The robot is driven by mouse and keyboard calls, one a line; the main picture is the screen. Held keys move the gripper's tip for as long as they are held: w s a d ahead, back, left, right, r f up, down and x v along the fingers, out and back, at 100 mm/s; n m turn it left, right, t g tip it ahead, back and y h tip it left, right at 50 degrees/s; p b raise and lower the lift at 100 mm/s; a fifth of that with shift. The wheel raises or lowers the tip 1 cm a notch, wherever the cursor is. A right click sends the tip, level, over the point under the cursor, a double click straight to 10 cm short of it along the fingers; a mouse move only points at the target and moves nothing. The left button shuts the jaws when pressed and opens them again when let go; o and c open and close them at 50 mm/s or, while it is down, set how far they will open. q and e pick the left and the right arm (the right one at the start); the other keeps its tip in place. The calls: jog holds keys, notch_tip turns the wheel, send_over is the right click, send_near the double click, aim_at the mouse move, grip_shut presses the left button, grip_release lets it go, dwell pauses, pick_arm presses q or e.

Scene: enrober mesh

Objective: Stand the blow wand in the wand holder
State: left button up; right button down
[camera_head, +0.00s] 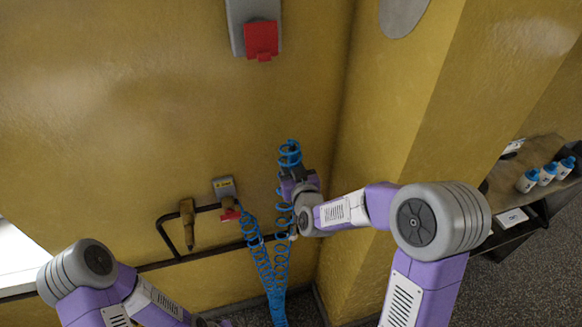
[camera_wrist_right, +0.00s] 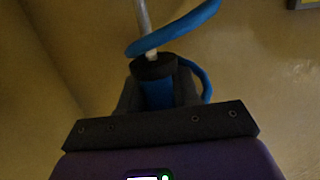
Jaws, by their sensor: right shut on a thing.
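In the right wrist view, my right gripper (camera_wrist_right: 158,98) is shut on the blow wand (camera_wrist_right: 158,88). The wand has a blue body, a black collar and a thin grey tube running up out of the frame. In the head view, my right gripper (camera_head: 291,180) is right of the wall rail, by the wall corner, and largely hides the wand. A tan tapered piece (camera_head: 187,222) hangs upright at the dark rail; it may be the wand holder, but I cannot tell surely. The gripper is well apart from it. My left gripper is outside the frame.
A blue coiled hose (camera_head: 262,265) hangs between a grey wall box with a red part (camera_head: 225,190) and my right gripper. The dark rail (camera_head: 165,238) runs along the yellow wall. A shelf with blue-and-white bottles (camera_head: 528,181) stands at far right.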

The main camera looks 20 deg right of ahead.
dwell(0.5)
jog(key=shift+f+b, duration=0.25)
jog(key=shift+b, duration=0.3)
jog(key=shift+r+b, duration=0.1)
jog(key=shift+b, duration=0.2)
dwell(0.6)
notch_tip(320, 180, down, 9)
jog(key=b, duration=0.9)
jog(key=shift+b, duration=0.35)
dwell(0.5)
